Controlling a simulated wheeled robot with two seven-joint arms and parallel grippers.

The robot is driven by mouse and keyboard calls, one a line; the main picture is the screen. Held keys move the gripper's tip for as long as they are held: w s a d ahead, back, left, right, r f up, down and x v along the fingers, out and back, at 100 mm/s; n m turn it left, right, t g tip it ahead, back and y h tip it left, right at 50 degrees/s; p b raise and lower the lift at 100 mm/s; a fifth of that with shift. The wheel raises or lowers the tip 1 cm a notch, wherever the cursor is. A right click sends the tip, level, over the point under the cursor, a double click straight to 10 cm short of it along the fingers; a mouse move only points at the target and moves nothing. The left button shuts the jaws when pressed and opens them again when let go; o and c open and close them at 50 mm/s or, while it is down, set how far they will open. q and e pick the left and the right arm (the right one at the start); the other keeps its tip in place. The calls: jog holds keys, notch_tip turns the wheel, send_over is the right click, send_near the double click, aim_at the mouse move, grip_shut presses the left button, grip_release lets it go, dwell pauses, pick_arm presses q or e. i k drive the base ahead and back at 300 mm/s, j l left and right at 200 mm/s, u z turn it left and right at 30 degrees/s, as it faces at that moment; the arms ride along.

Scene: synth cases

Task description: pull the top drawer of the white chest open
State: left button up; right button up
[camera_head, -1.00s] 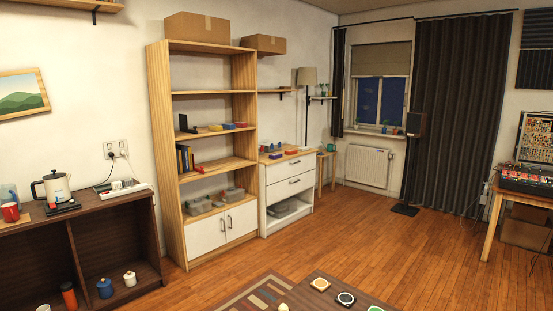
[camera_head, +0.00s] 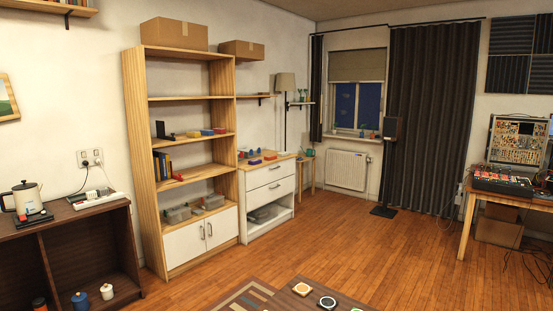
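The white chest (camera_head: 268,201) stands against the back wall, just right of the tall wooden shelf unit. It has a light wooden top with several small coloured items on it. Its top drawer (camera_head: 270,174) looks shut and has a dark handle. A second drawer (camera_head: 271,193) below it also looks shut. Under that is an open compartment (camera_head: 268,214) with something grey inside. Neither of my grippers shows in the view.
The wooden shelf unit (camera_head: 133,140) stands left of the chest. A low dark table (camera_head: 285,300) with coasters and a rug (camera_head: 236,297) lie in the foreground. The wooden floor (camera_head: 340,240) before the chest is clear. A black speaker stand (camera_head: 384,211) is further right.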

aim_at(255, 179)
jog(key=i+j+u, duration=0.25)
jog(key=i+u, duration=0.2)
jog(key=i, duration=0.3)
jog(key=i+u, duration=0.45)
jog(key=i, duration=0.3)
jog(key=i+l+u, duration=0.45)
jog(key=i, duration=0.25)
jog(key=i+z, duration=0.25)
jog(key=i, duration=0.2)
jog(key=i+j+z, duration=0.2)
jog(key=i, duration=0.3)
jog(key=i+j+z, duration=0.1)
jog(key=i+z, duration=0.15)
jog(key=i, duration=0.2)
jog(key=i+j+z, duration=0.25)
jog(key=i, duration=0.2)
jog(key=i+l+z, duration=0.25)
jog(key=i+z, duration=0.2)
jog(key=i+l+z, duration=0.15)
jog(key=i+z, duration=0.7)
jog(key=i+j+z, duration=0.2)
jog(key=i+z, duration=0.25)
jog(key=i+l, duration=0.25)
jog(key=i, duration=0.2)
jog(key=i+l, duration=0.25)
jog(key=i, duration=0.25)
jog(key=i+l, duration=0.25)
jog(key=i, duration=0.2)
jog(key=i+l, duration=0.2)
jog(key=i, duration=0.25)
